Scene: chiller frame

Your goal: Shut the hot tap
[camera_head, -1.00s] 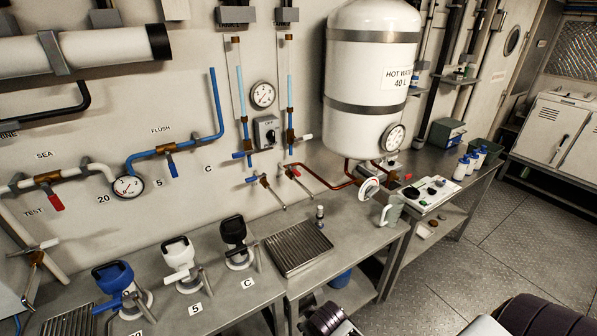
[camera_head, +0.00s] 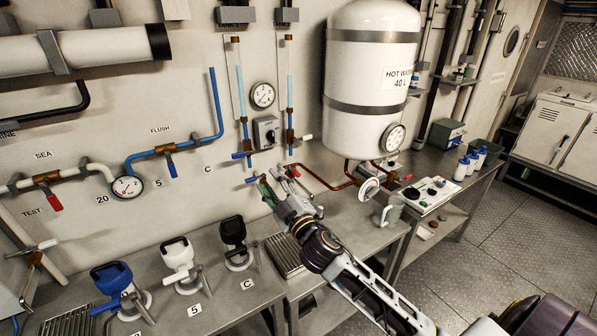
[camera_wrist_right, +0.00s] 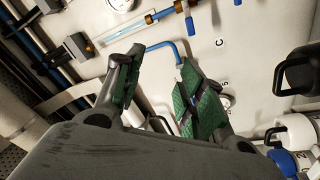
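The hot tap, with a red handle (camera_head: 294,171), is on the wall at the end of the copper pipe (camera_head: 325,184) from the hot water tank. My right gripper (camera_head: 279,184) is raised in front of the taps, its fingers apart. Its fingertips appear close to the red handle and hide the tap's body and spout; I cannot tell whether they touch it. In the right wrist view the green-padded fingers (camera_wrist_right: 166,78) are spread with nothing gripped between them. The red handle is not clear there. My left gripper is not in view.
A blue-handled tap (camera_head: 252,180) is just left of the hot tap. The hot water tank (camera_head: 370,70) hangs to the right. A ribbed drain tray (camera_head: 283,254) is partly behind my arm. Pump handles (camera_head: 233,232) stand on the counter to the left. A grey jug (camera_head: 391,212) is on the right.

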